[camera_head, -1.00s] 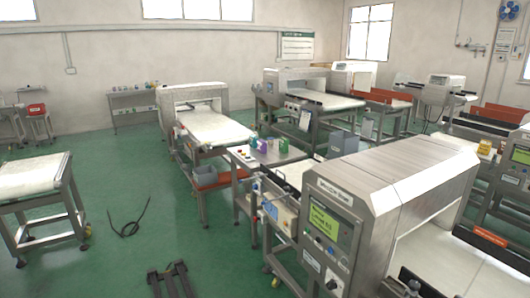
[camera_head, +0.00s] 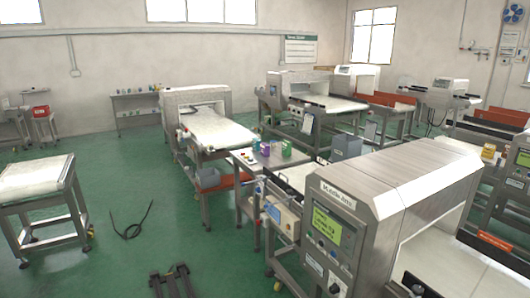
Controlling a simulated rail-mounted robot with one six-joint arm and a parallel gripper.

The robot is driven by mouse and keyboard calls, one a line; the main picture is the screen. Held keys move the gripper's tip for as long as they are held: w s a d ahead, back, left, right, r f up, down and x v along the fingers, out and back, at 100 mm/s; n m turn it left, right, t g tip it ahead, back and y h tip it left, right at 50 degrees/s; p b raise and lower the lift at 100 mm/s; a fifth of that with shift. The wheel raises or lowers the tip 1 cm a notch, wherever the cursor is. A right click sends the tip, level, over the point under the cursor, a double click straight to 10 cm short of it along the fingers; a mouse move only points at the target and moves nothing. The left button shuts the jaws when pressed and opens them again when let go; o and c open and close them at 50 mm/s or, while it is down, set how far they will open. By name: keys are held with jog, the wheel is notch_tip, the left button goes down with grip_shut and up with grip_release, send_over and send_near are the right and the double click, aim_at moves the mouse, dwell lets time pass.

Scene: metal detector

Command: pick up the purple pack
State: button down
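The purple pack (camera_head: 265,149) is a small upright item on a small metal side table (camera_head: 243,160), near the middle of the view. A green item (camera_head: 257,145) stands close to its left and a green box (camera_head: 286,148) stands to its right. The pack is small in the picture, and its lower edge is hard to make out. My gripper does not show clearly in this view.
A metal detector (camera_head: 390,190) with a green screen fills the right front. A conveyor machine (camera_head: 195,100) stands behind the side table. A grey bin (camera_head: 346,146) is right of the packs. A white-topped table (camera_head: 35,180) stands left. A cable (camera_head: 130,224) lies on open green floor.

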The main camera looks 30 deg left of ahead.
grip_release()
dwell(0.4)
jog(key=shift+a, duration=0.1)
